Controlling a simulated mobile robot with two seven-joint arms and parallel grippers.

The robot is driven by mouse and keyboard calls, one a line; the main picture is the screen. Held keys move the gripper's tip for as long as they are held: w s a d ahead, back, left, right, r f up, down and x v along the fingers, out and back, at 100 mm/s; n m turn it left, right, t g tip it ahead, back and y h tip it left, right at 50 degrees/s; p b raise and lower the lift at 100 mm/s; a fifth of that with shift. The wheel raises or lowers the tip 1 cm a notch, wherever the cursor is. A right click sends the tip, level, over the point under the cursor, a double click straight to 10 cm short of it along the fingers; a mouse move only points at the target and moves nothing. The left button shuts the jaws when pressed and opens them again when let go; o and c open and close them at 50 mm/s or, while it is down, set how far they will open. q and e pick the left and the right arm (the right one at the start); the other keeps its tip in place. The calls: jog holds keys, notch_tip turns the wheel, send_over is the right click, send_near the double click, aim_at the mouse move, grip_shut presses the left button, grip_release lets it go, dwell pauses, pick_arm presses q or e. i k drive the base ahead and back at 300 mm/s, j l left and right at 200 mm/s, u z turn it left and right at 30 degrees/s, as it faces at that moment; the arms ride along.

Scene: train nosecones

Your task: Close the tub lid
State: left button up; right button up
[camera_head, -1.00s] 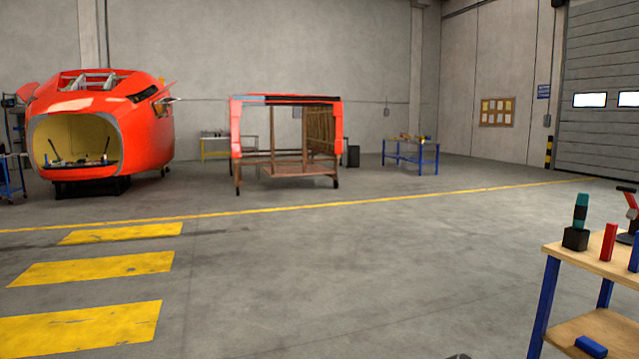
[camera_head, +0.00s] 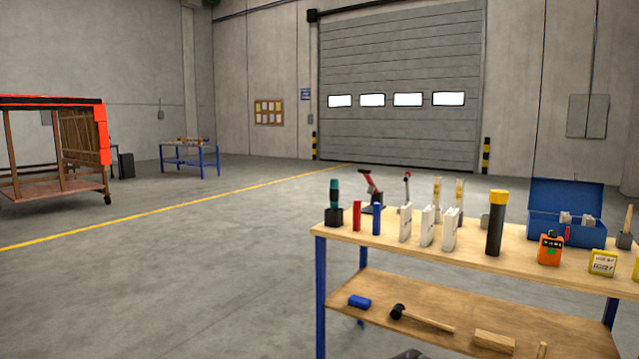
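A blue box (camera_head: 568,232) stands at the back right of the wooden workbench. Its blue lid (camera_head: 567,195) is raised upright at the back, so the box is open. Some light grey items and a red one show in or in front of it. It is the only thing with a lid that I can make out, and I cannot tell for sure that it is the tub. Neither of my grippers can be made out. A small dark shape at the bottom edge is too cut off to name.
The workbench (camera_head: 400,240) has blue legs and a lower shelf (camera_head: 375,290) with a mallet (camera_head: 420,318). On top stand a black cylinder with a yellow cap (camera_head: 495,222), white boxes (camera_head: 427,226) and an orange container (camera_head: 550,248). The floor left of the bench is clear.

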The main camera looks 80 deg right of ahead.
aim_at(578, 198)
jog(key=z, duration=2.6)
jog(key=i+l+z, duration=0.1)
jog(key=l+z, duration=0.35)
jog(key=l, duration=0.15)
jog(key=i+l+z, duration=0.25)
jog(key=l+z, duration=0.15)
jog(key=l, duration=0.15)
jog(key=i+l+z, duration=0.25)
jog(key=l+z, duration=0.2)
jog(key=i+l+z, duration=0.7)
jog(key=z, duration=0.2)
jog(key=i+l+z, duration=0.1)
jog(key=i+z, duration=0.6)
jog(key=i, duration=0.25)
jog(key=i+z, duration=0.3)
jog(key=i, duration=1.4)
jog(key=l+z, duration=0.05)
jog(key=l, duration=0.05)
